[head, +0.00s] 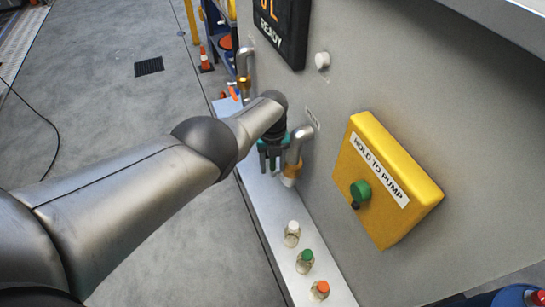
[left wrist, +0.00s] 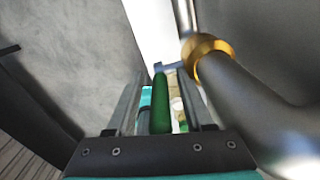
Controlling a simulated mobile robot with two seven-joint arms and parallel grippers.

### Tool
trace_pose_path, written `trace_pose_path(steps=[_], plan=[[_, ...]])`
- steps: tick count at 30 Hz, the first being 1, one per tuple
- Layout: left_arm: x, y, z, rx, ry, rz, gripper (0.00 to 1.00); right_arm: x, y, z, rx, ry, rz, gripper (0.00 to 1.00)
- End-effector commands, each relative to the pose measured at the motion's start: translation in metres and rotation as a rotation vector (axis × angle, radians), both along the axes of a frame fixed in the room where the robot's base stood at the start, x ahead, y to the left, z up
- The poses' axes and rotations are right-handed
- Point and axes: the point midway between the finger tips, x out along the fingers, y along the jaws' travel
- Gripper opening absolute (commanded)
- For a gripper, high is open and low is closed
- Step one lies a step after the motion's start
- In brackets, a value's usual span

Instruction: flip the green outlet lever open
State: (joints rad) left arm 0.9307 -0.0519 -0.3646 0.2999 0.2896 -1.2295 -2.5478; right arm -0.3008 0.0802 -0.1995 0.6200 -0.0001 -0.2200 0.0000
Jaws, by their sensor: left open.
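The green outlet lever (left wrist: 160,105) shows in the left wrist view as a long green handle lying between the two fingers of my left gripper (left wrist: 160,78). The fingers stand apart, with visible gaps on both sides of the lever. The grey outlet pipe (left wrist: 275,105) with its brass collar (left wrist: 212,58) is just right of the fingers. In the head view, my left gripper (head: 270,164) points down beside the bent outlet pipe (head: 297,148) and its brass collar (head: 291,175). The lever cannot be made out clearly there, behind the gripper. My right gripper is out of view.
Bottles with white (head: 292,233), green (head: 305,261) and orange (head: 319,290) caps stand on the pale ledge (head: 262,205). A yellow HOLD TO PUMP box (head: 385,180) projects from the grey wall. Another pipe (head: 244,62) is farther back. Open floor lies left of the ledge.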

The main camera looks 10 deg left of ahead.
Motion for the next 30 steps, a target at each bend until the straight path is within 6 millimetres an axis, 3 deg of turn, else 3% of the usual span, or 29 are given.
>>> trace_pose_path(steps=[14, 24, 30], plan=[[0.001, 0.001, 0.052, 0.0, -0.001, 0.001, 0.52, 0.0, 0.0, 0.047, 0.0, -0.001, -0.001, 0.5], [0.001, 0.002, 0.106, 0.0, -0.002, 0.001, 0.52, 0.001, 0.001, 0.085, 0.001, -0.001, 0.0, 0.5], [0.002, 0.001, 0.135, 0.0, -0.001, 0.0, 0.52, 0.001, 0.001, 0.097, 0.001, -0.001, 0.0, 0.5]])
